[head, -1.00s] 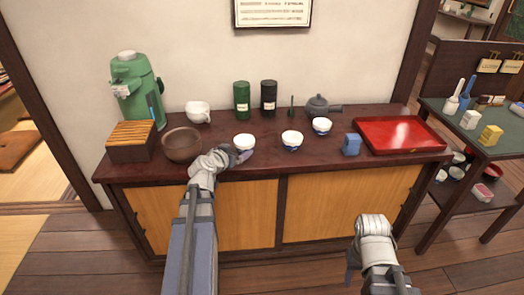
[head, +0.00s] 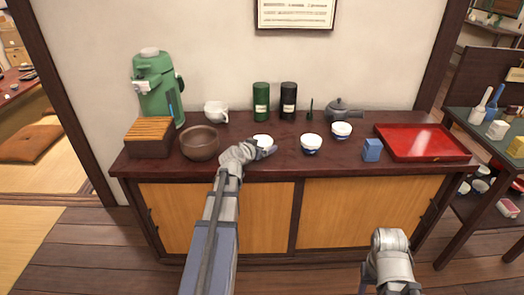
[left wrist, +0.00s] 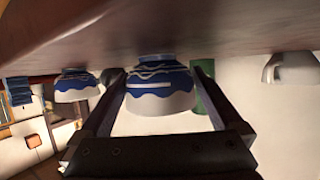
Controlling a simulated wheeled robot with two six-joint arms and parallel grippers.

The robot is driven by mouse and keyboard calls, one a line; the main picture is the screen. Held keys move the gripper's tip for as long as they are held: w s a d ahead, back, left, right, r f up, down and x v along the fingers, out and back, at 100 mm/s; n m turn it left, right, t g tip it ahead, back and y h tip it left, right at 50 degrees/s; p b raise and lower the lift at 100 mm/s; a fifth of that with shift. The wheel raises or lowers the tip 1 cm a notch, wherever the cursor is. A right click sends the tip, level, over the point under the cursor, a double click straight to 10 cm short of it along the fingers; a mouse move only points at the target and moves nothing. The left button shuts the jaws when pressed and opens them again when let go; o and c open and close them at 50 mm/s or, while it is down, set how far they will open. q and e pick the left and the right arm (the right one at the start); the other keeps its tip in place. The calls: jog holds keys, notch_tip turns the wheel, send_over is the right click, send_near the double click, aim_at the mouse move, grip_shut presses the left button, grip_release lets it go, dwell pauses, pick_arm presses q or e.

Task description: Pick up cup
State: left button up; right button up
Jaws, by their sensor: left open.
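A small white cup (head: 262,139) with a blue wavy band stands on the dark red counter, in front of the green canister. It fills the middle of the left wrist view (left wrist: 160,92), which is upside down. My left gripper (head: 264,151) is open at the cup's near side, its fingers (left wrist: 162,78) to either side of the cup in the wrist picture. I cannot tell whether they touch it. The gripper hides the cup's lower part in the head view. My right gripper (head: 388,262) is low in front of the counter; its jaws are not clear.
Two similar cups (head: 311,144) (head: 341,130) stand to the right, with a blue box (head: 372,150) and red tray (head: 420,154) beyond. A brown bowl (head: 199,155) is left. A white mug (head: 216,112), canisters (head: 261,110) and teapot (head: 339,108) stand behind.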

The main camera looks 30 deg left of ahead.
pick_arm(q)
jog(key=shift+w, duration=0.1)
jog(key=shift+c, duration=0.4)
jog(key=c, duration=1)
notch_tip(320, 180, up, 10)
jog(key=p, duration=1)
